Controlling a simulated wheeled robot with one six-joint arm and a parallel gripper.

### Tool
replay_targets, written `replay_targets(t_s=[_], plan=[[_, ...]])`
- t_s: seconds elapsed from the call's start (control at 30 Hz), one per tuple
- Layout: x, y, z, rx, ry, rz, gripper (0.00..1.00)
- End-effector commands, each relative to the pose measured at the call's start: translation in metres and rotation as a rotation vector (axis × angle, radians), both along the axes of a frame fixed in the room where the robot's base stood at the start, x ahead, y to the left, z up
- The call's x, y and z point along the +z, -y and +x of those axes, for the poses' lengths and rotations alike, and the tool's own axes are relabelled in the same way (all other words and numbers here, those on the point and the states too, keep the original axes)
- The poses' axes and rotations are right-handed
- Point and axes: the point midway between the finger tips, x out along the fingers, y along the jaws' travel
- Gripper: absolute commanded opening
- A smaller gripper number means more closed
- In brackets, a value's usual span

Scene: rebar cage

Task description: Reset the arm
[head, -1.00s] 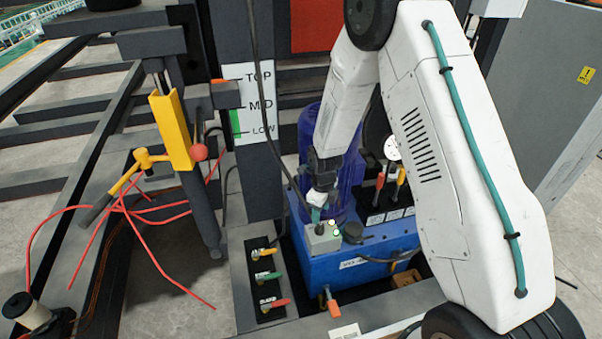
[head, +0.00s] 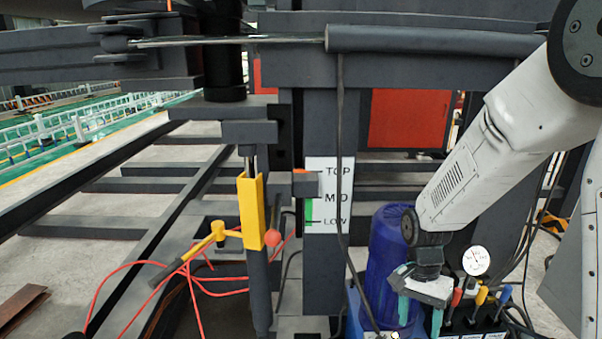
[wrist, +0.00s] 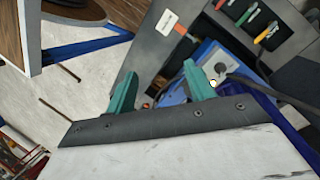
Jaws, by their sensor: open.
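My gripper (head: 419,308) is at the lower right in the head view, pointing down in front of the blue motor cylinder (head: 385,262). Its two teal fingers stand apart with nothing between them. In the wrist view the gripper (wrist: 158,88) shows both teal fingers spread, and the blue power unit (wrist: 205,62) lies beyond the right finger. My white arm reaches in from the right in the head view.
Coloured levers (head: 482,296) and a pressure gauge (head: 476,261) stand close to the right of my gripper. A TOP/MID/LOW scale plate (head: 330,195) is on the post to the left. A yellow clamp (head: 250,212) and loose red wires (head: 195,280) are further left.

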Motion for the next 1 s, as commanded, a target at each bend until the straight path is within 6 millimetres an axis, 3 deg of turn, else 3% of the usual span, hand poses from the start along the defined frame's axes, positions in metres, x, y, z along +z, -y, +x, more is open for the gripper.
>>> replay_targets(t_s=[0.1,0.4,0.7,1.0], plan=[[0.040,0.002,-0.021,0.163,0.011,0.051,0.54],[0.116,0.008,-0.081,0.510,0.050,0.148,0.54],[0.168,0.012,-0.140,0.742,0.134,0.180,0.54],[0.202,0.015,-0.183,0.789,0.288,0.125,0.54]])
